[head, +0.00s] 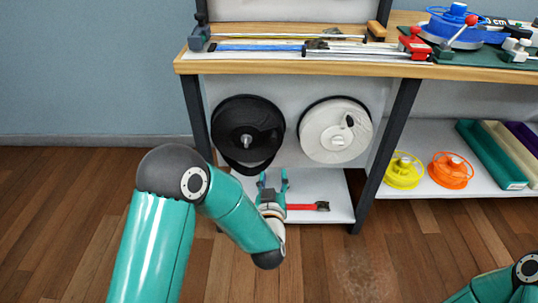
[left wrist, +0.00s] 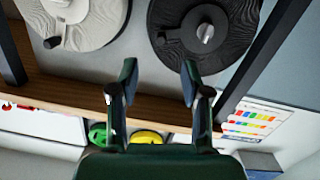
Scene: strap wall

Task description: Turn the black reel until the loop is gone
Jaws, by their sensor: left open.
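The black reel (head: 232,118) hangs on the panel below the bench top, with a silver knob at its centre. A slack black loop (head: 250,170) hangs below its lower edge. My left gripper (head: 272,181) is open and empty, fingers pointing up, below and a little right of the black reel and apart from it. In the left wrist view the black reel (left wrist: 235,20) is at the upper right, beyond the spread fingertips (left wrist: 159,80). I cannot make out the loop there. My right gripper is outside the frames; only part of that arm shows at the lower right.
A white reel (head: 319,118) hangs right of the black one. A red-handled tool (head: 302,207) lies on the lower shelf (head: 335,187). Dark posts (head: 392,130) flank the panel. The bench top (head: 290,67) overhangs above. Yellow (head: 402,171) and orange (head: 450,171) spools are further right.

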